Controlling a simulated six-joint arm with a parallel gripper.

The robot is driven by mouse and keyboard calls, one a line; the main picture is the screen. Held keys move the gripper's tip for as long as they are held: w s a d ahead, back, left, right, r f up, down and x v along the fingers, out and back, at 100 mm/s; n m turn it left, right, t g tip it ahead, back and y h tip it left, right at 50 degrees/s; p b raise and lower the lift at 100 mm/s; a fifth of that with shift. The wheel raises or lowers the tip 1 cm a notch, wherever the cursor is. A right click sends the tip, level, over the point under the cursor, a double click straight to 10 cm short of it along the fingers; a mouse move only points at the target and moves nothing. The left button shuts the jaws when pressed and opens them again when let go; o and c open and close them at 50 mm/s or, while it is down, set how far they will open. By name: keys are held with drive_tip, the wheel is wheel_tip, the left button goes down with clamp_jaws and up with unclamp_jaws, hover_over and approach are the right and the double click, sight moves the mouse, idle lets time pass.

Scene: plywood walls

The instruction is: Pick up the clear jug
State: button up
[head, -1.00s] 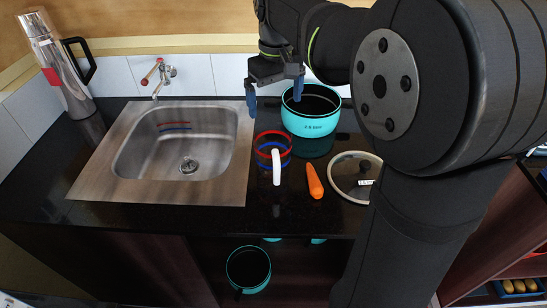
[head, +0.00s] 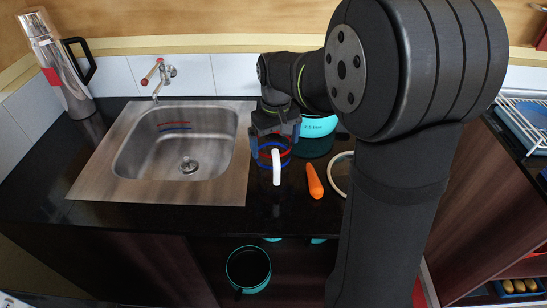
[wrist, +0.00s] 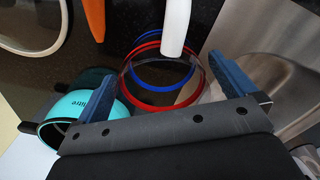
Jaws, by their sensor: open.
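The clear jug (head: 277,172) stands on the black counter, right of the sink. It is see-through, with red and blue rings and a white handle facing the front. In the wrist view the jug (wrist: 175,28) shows between and ahead of my two blue fingers. My gripper (head: 273,146) is open, pointing down at the jug from behind, with a finger on each side of it. The wrist view shows my gripper (wrist: 167,80) with gaps beside the rings; I see no clear contact. The gripper hides part of the jug's top in the head view.
A teal pot (head: 318,127) stands close behind to the right, partly hidden by my arm. An orange carrot (head: 314,181) and a lid (head: 338,172) lie right of the jug. The steel sink (head: 225,190) is at left, with a flask (head: 62,75) beyond it.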

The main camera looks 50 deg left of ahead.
wheel_tip(320, 180, down, 4)
drive_tip(key=shift+w+a+f, duration=0.15)
drive_tip(key=c, duration=0.8)
drive_tip(key=shift+c, duration=0.2)
drive_tip(key=shift+r, duration=0.5)
drive_tip(key=w+d+r, duration=0.5)
drive_tip(key=d+r, duration=0.5)
drive_tip(key=shift+w+d, duration=0.2)
drive_tip(key=shift+w, duration=0.15)
